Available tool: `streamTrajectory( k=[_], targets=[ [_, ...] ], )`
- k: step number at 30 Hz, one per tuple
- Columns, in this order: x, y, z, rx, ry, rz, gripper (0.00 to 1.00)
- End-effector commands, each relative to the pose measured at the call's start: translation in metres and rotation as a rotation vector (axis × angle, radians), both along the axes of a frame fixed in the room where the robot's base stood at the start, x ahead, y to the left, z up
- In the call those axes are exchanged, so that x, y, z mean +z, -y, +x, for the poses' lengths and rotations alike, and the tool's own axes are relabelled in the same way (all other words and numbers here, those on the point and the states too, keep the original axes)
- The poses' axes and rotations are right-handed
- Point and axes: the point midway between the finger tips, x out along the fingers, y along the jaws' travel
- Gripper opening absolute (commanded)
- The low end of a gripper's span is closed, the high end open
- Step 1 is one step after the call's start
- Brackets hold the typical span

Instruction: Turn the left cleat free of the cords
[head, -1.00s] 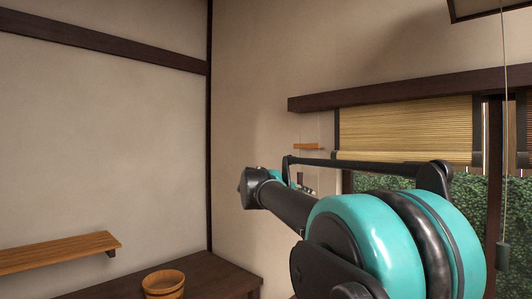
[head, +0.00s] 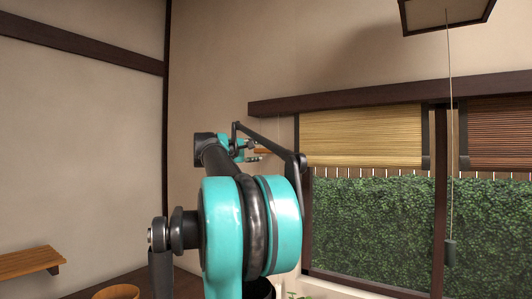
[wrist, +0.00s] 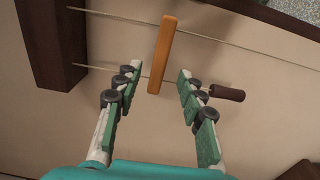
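The left cleat, a slim orange wooden bar (wrist: 161,58), shows in the wrist view against the beige wall. It lies crosswise over two thin pale cords, an upper cord (wrist: 235,40) and a lower cord (wrist: 105,71). The lower cord leads to a dark brown cylindrical pull (wrist: 227,93). My gripper (wrist: 157,76) is open, its green-padded fingers on either side of the cleat's lower end, with gaps showing on both sides. In the head view only a bit of the cleat (head: 262,151) shows past my gripper (head: 247,150); my arm hides much of it.
A dark beam (head: 400,90) runs above the window. A raised pale blind (head: 360,139) and a reddish-brown blind (head: 500,135) hang there. A hanging cord with a grey weight (head: 450,252) is at right. A shelf (head: 28,262) and a wooden tub (head: 117,292) are at lower left.

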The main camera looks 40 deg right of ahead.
Motion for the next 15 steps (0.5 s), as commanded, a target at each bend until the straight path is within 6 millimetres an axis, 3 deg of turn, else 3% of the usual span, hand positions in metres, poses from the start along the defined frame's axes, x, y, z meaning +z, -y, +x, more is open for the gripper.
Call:
streamTrajectory(
  k=[6, 15],
  targets=[
    [0.000, 0.040, 0.016, -0.003, 0.000, 0.000, 0.40],
    [0.000, 0.068, 0.028, 0.000, 0.000, 0.000, 0.40]
  ],
)
